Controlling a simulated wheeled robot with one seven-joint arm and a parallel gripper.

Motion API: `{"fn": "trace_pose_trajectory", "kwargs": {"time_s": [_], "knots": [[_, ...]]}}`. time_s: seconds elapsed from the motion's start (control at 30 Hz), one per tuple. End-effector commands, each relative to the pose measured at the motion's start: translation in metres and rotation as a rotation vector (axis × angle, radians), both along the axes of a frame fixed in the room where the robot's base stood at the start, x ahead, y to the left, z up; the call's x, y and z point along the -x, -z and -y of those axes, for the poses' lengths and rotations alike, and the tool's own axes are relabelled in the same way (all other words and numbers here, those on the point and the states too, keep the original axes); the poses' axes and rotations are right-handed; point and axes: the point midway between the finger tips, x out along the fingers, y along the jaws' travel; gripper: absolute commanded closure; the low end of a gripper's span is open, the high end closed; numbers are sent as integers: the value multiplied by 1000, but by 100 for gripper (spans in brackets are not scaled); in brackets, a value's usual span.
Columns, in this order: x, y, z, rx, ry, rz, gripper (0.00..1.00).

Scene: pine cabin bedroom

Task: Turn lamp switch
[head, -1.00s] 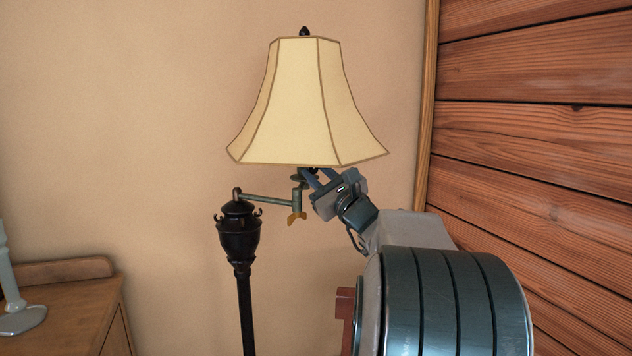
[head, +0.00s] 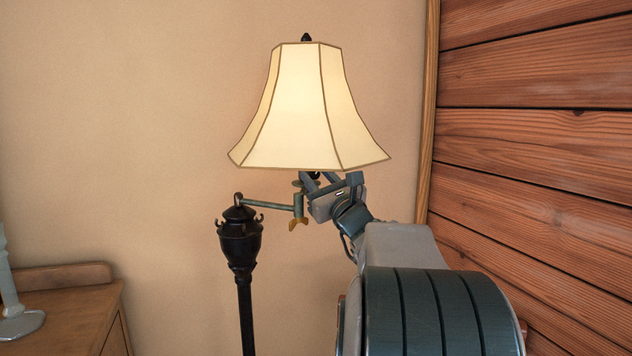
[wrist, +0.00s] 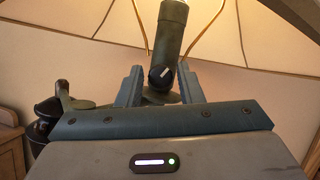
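The floor lamp has a cream panelled shade (head: 300,110), which glows, on a swing arm (head: 270,203) from a black post (head: 240,240). In the wrist view I look up under the lit shade at the green lamp socket (wrist: 171,30). A small dark round switch knob (wrist: 161,76) with a white mark sits low on the socket. My gripper (wrist: 161,85) is open, with one finger on each side of the knob and a visible gap to each. In the head view my gripper (head: 319,181) is just under the shade, and the knob cannot be made out.
A wooden cabinet (head: 70,305) with a pale stand (head: 12,310) on it is at lower left. A plank wall (head: 530,150) is on the right, behind my arm. The shade hangs close above my gripper. The plain wall left of the lamp is clear.

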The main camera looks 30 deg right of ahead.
Motion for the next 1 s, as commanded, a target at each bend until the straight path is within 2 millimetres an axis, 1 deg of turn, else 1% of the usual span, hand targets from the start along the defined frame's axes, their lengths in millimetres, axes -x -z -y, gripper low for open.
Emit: {"fn": "trace_pose_trajectory", "kwargs": {"time_s": [0.23, 0.37, 0.47, 0.8, 0.9, 1.0], "knots": [[0, 3, 1, -2, 2, -5, 67], [8, 7, 1, -2, 3, -7, 67], [22, 13, 0, 0, 5, -7, 67], [92, 43, -4, -1, 3, -6, 67], [107, 49, -4, -2, 2, -5, 67], [118, 53, -5, -2, 2, -5, 67]]}}
